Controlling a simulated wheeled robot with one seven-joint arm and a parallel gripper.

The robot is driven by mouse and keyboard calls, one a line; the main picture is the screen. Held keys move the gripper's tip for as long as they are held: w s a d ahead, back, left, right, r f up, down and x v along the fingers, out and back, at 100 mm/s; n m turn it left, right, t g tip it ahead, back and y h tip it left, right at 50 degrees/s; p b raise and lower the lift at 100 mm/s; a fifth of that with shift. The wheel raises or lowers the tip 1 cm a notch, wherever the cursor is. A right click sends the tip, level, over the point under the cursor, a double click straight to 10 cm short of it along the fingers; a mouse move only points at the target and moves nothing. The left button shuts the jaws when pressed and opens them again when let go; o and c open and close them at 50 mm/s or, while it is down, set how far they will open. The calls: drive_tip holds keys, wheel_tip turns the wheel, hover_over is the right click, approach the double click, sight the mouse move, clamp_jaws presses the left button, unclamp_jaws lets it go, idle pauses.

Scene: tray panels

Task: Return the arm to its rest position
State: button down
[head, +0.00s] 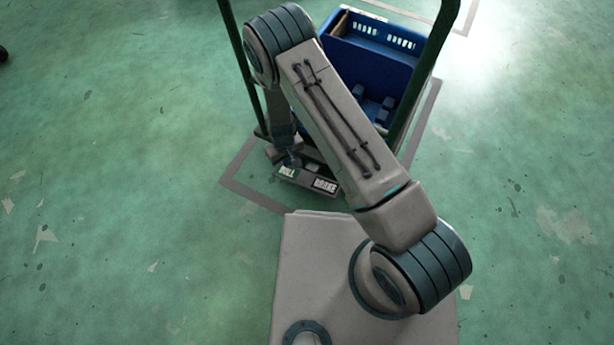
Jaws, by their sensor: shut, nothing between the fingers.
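My arm (345,130) rises from my base, bends at the upper left and drops toward a small labelled panel (306,183) at the front of a green-framed stand. My gripper (291,160) is small and dark at the arm's lower end, just above or beside the panel's left part. It is shut with nothing in it. I cannot tell whether it touches the panel. The panel carries labels whose lettering is too small to read surely. My arm hides part of the panel and the stand.
A blue crate (366,58) with slotted walls sits within the stand, behind my arm. Green posts (424,75) rise on both sides of it, close to the arm. A grey line (238,190) marks the floor around the stand. The green floor (110,180) at left is clear.

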wheel_tip(320, 180, up, 2)
drive_tip(key=shift+p, duration=0.45)
